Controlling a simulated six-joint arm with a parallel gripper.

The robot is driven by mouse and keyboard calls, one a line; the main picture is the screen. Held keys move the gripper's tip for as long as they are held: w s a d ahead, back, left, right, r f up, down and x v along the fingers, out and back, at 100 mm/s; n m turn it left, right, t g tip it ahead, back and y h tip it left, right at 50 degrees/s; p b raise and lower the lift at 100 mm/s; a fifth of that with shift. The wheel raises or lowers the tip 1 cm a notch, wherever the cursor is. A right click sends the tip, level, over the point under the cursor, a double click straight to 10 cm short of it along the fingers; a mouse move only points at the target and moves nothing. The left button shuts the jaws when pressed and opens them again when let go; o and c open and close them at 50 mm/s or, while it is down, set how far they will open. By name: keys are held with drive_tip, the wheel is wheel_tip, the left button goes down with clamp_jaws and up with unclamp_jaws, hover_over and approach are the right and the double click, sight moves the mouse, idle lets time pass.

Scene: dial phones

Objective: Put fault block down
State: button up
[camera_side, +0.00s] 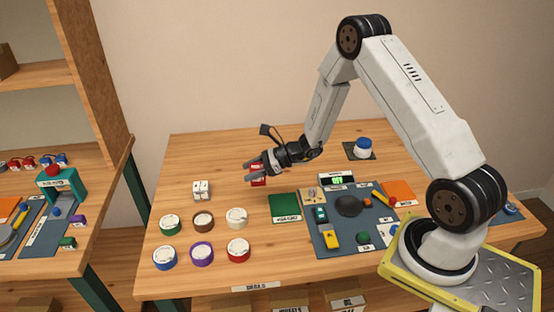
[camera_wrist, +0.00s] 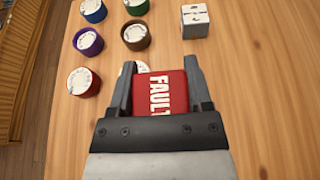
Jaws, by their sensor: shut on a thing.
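The fault block is a red block with white "FAULT" lettering. In the wrist view the fault block (camera_wrist: 160,92) sits between the two fingers of my gripper (camera_wrist: 160,80), which is shut on it. In the side view my gripper (camera_side: 258,172) holds the red block (camera_side: 258,180) over the back middle of the table (camera_side: 215,150). The fingers cover part of the block there. It looks held above the wood, but I cannot tell the height exactly.
Several dials, including a green one (camera_side: 171,224) and a red one (camera_side: 238,250), stand front left of the gripper. A white block (camera_side: 201,190) is left of it. A green mat (camera_side: 285,208) and a dark tool mat (camera_side: 330,243) lie to the right. The table's back left is clear.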

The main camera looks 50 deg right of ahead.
drive_tip(key=w+f, duration=0.1)
drive_tip(key=f, duration=0.1)
drive_tip(key=w+f, duration=0.1)
drive_tip(key=w, duration=0.1)
drive_tip(key=w+f, duration=0.2)
drive_tip(key=shift+d+f, duration=0.25)
drive_tip(key=shift+f, duration=0.05)
drive_tip(key=shift+f, duration=0.1)
drive_tip(key=shift+w+f, duration=0.2)
drive_tip(key=shift+f, duration=1.5)
drive_tip(key=shift+f, duration=0.2)
drive_tip(key=o, duration=1.3)
drive_tip(key=shift+r, duration=0.25)
